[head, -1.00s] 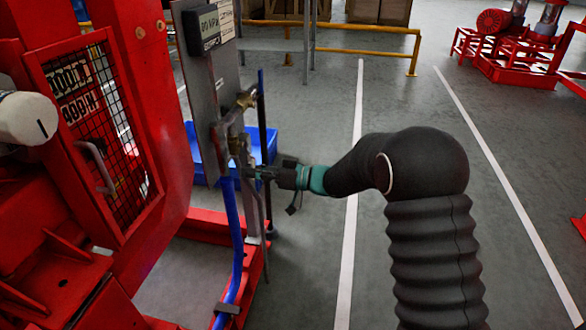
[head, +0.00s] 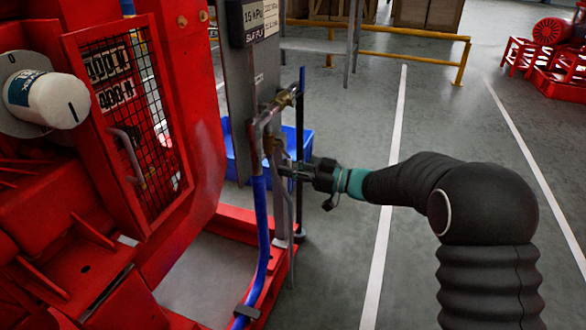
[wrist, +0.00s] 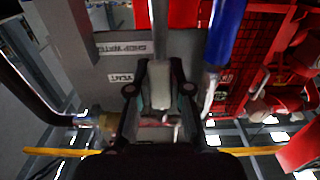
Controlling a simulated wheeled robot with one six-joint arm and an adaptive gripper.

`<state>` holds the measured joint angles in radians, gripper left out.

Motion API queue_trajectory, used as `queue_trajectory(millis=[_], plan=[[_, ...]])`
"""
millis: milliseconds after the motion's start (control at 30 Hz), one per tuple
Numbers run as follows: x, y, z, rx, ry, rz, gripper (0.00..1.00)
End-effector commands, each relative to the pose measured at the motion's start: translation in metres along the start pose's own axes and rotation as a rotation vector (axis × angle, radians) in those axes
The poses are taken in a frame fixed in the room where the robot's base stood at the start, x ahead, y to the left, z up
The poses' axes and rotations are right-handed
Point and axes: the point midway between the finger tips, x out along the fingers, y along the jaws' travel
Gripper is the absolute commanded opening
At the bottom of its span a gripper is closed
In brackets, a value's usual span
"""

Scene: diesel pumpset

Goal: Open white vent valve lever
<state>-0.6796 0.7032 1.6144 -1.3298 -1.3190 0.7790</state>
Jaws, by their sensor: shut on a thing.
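The white vent valve lever (wrist: 160,84) lies between the two fingers of my gripper (wrist: 160,78) in the wrist view, and the fingers are shut on it. A white VENT label (wrist: 121,78) is on the grey panel just left of the fingers. In the head view my gripper (head: 288,168) reaches from the right to the lower valve area on the panel's stand; the lever itself is too small and hidden to make out there. The grey panel (head: 240,90) carries a dark display (head: 259,18) that seems to read 15 kPa.
A brass valve (head: 285,98) sits above my gripper. A blue hose (head: 261,225) runs down to the red base frame. A red machine with a mesh guard (head: 135,120) fills the left. A blue bin (head: 302,142) stands behind the stand.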

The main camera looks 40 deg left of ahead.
Motion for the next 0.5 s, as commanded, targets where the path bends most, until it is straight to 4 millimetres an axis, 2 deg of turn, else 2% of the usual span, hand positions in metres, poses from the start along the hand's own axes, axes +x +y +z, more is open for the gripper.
queue_trajectory(millis=[133,167,233,500], plan=[[-0.0005,0.0017,-0.0010,-0.005,0.000,0.004,0.00],[-0.0005,0.0017,-0.0010,-0.005,0.000,0.004,0.26],[-0.0006,0.0015,-0.0008,-0.004,0.000,0.004,0.44],[-0.0009,0.0008,-0.0002,-0.002,0.000,0.002,0.46]])
